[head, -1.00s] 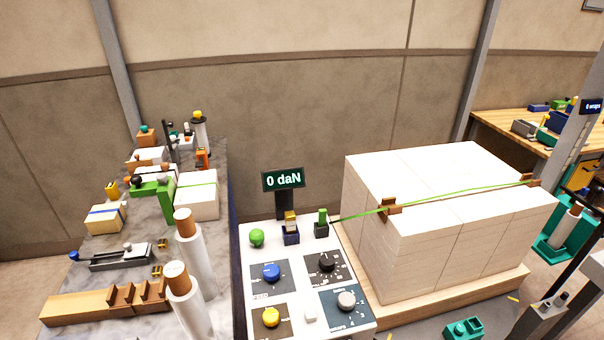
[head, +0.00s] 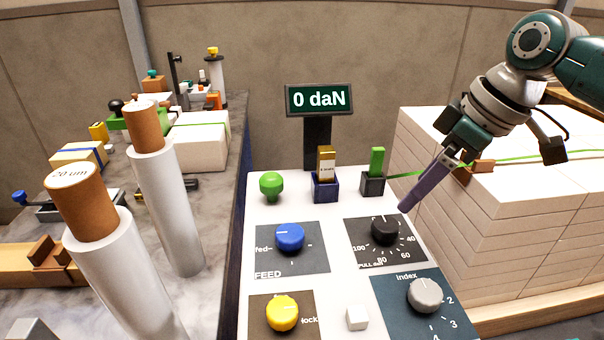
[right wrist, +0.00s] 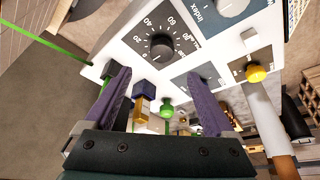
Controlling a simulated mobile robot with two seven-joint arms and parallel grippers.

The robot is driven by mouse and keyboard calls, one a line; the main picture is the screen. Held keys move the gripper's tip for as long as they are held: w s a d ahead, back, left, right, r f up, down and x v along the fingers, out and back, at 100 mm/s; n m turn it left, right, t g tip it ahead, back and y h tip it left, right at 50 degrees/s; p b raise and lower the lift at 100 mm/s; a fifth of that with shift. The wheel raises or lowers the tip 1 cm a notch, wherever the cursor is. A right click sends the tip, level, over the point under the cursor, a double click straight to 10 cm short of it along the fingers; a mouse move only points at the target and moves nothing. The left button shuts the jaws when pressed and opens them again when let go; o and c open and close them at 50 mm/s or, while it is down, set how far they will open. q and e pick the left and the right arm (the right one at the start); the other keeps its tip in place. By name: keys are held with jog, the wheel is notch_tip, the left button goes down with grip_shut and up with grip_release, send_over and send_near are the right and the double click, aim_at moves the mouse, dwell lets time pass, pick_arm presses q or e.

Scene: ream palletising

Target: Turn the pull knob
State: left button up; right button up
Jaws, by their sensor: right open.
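The pull knob is a black dial (head: 385,230) on a dark plate marked PULL daN with a number scale, on the white panel (head: 335,215). In the right wrist view the black knob (right wrist: 160,48) lies ahead of the fingers, apart from them, its pointer near the low end of the scale. My right gripper (head: 408,205) comes in from the upper right, just above and right of the knob. In the right wrist view its two purple fingers (right wrist: 160,95) are spread with nothing between them. My left gripper is not in view.
Blue (head: 290,237), yellow (head: 282,312) and grey (head: 425,295) knobs stand close by. A display reading 0 daN (head: 319,98) rises behind the panel. A green strap (head: 402,175) runs to the white ream stack (head: 520,215) at right. White rolls (head: 165,210) stand at left.

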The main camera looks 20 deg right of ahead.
aim_at(387, 224)
jog(key=b+x, duration=0.1)
jog(key=x, duration=0.3)
jog(key=b+x, duration=0.2)
jog(key=x, duration=0.3)
jog(key=shift+s+a+f, duration=0.1)
jog(key=shift+s+f, duration=0.05)
jog(key=shift+s, duration=0.05)
